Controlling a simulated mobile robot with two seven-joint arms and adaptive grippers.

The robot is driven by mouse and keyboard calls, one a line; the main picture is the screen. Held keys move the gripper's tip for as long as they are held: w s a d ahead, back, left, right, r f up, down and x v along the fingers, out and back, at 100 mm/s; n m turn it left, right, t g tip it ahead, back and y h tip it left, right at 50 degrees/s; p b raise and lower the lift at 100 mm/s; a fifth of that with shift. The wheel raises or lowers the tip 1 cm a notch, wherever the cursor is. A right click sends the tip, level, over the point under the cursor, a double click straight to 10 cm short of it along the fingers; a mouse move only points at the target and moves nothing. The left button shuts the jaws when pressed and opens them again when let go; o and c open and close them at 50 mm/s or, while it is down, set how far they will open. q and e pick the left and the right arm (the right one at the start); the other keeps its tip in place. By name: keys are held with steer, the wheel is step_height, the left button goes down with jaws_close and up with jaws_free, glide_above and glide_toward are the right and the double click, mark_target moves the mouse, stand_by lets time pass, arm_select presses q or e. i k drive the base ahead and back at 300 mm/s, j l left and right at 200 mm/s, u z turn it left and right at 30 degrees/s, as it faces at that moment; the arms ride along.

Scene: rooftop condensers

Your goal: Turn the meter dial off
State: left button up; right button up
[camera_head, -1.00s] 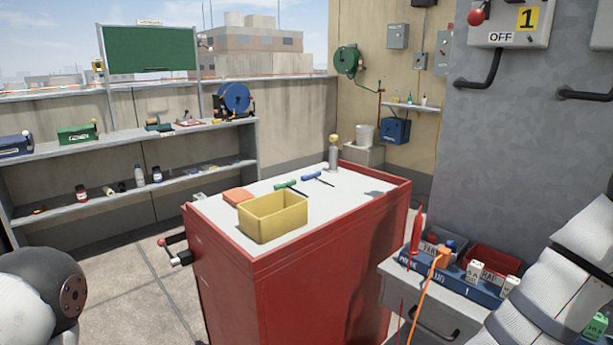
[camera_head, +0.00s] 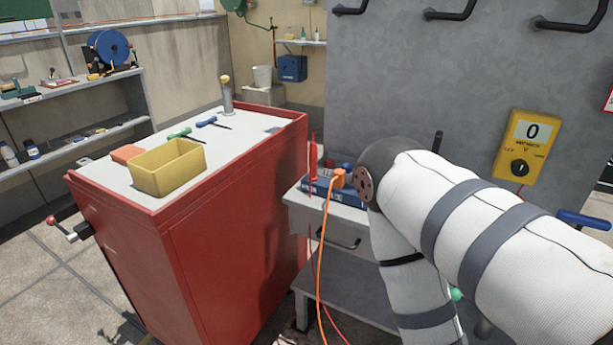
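The yellow meter (camera_head: 522,147) is at the right of the view, upright against the grey metal wall. Its display reads 0. Its round black dial (camera_head: 519,168) sits below the display, with small lettering to either side; I cannot tell exactly which mark it points at. My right arm crosses in front, to the left of and below the meter, and its gripper is not visible. My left gripper is not in view.
A red cabinet (camera_head: 220,215) with a yellow bin (camera_head: 168,170) on top stands left of centre. A small side table (camera_head: 345,213) with a blue tray and an orange cable stands behind my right arm. Black handles line the grey wall (camera_head: 400,80). A blue handle (camera_head: 583,219) is below the meter.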

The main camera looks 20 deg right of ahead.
mark_target(520, 167)
steer(key=z, duration=2)
